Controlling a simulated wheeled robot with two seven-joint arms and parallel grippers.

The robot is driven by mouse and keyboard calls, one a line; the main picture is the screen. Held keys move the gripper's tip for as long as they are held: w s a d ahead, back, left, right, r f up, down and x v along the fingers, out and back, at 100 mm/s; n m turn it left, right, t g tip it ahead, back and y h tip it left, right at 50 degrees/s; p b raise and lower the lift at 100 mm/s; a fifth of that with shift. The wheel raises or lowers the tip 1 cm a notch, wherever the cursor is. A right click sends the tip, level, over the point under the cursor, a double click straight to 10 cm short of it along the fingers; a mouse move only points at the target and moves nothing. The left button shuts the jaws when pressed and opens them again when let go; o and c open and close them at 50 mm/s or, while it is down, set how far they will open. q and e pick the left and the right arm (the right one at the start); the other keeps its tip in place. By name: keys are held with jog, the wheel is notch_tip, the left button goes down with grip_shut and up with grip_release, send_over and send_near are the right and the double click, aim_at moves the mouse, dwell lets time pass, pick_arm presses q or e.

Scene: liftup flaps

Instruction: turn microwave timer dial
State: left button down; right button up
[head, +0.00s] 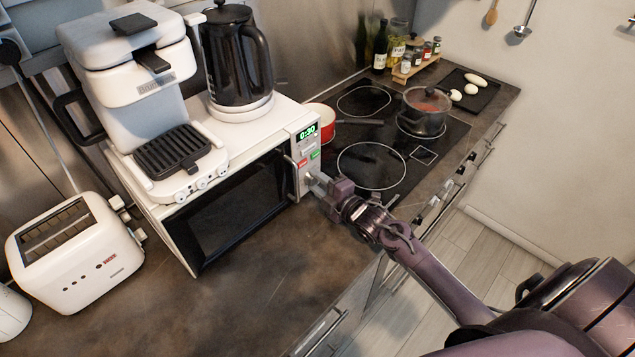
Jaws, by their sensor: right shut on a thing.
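The white microwave (222,210) stands on the dark counter with its door shut. Its control panel at the right end has a green display (306,132) reading 0:30, with red and green buttons under it. My right gripper (313,181) is at the lower part of this panel, in front of the timer dial (308,178). It is shut on the dial, which its fingers mostly hide. My left gripper is not in the head view.
A coffee machine (135,75) and a black kettle (238,60) stand on top of the microwave. A toaster (75,252) is at the left. A hob (372,165) with a pot (424,110) lies to the right. Counter in front of the microwave (270,275) is clear.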

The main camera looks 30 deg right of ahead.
jog(key=m, duration=0.4)
jog(key=shift+d, duration=0.15)
jog(key=shift+m+g+y+p, duration=0.3)
jog(key=shift+m+g+y, duration=0.1)
jog(key=shift+m, duration=0.8)
jog(key=o, duration=1)
